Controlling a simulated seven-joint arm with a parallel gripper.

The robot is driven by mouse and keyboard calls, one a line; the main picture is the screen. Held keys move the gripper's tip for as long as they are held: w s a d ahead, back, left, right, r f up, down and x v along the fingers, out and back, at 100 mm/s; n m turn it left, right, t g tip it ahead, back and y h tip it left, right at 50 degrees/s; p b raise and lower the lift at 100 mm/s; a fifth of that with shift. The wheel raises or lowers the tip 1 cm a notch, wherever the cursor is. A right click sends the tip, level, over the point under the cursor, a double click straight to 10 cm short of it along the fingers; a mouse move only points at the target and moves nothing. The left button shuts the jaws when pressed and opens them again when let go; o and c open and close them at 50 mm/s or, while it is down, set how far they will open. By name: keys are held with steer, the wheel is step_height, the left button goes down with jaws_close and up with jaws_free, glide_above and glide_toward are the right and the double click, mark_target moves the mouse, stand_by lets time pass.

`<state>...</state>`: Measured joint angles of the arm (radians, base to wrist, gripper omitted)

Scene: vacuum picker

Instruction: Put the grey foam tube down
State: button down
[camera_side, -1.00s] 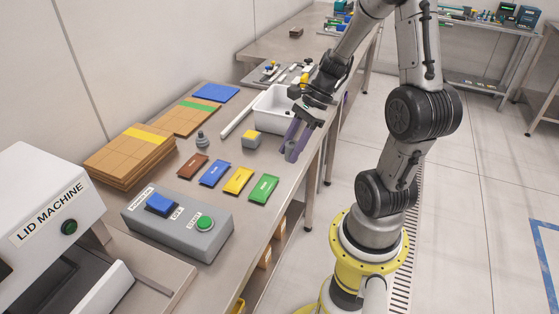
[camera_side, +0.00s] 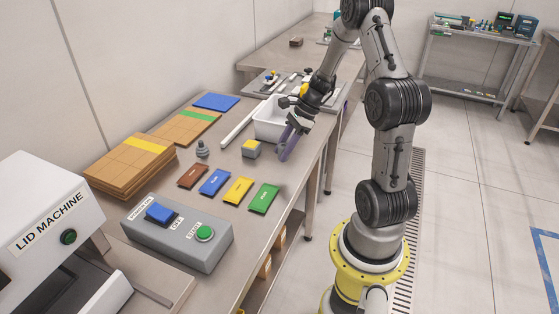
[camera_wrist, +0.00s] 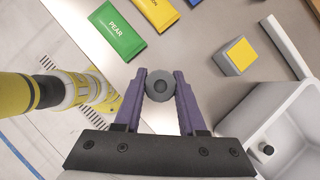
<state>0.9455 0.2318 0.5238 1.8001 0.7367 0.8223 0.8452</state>
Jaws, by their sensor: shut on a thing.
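My gripper (camera_side: 287,145) hangs beside the white bin, over the bench near its front edge. In the wrist view, its purple fingers (camera_wrist: 160,88) are shut on the grey foam tube (camera_wrist: 160,82), which shows end-on as a round grey shape with a darker middle. The tube sits between the fingertips. I cannot pick it out in the side view, and I cannot tell whether its lower end touches the bench (camera_side: 228,165).
The green packet (camera_side: 263,198) marked PEAR lies nearby, with yellow, blue and brown packets beside it. A grey block with a yellow top (camera_side: 251,148) and the white bin (camera_side: 268,124) are close. A grey stepped piece (camera_side: 202,149) stands farther left. Bare bench lies between them.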

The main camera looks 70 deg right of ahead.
steer(key=f, duration=0.1)
steer(key=w+d+f, duration=0.1)
steer(key=shift+w+d+f, duration=0.15)
steer(key=shift+w+f, duration=0.25)
steer(key=shift+f, duration=1.45)
steer(key=shift+f, duration=0.1)
steer(key=shift+c, duration=2.4)
jaws_free()
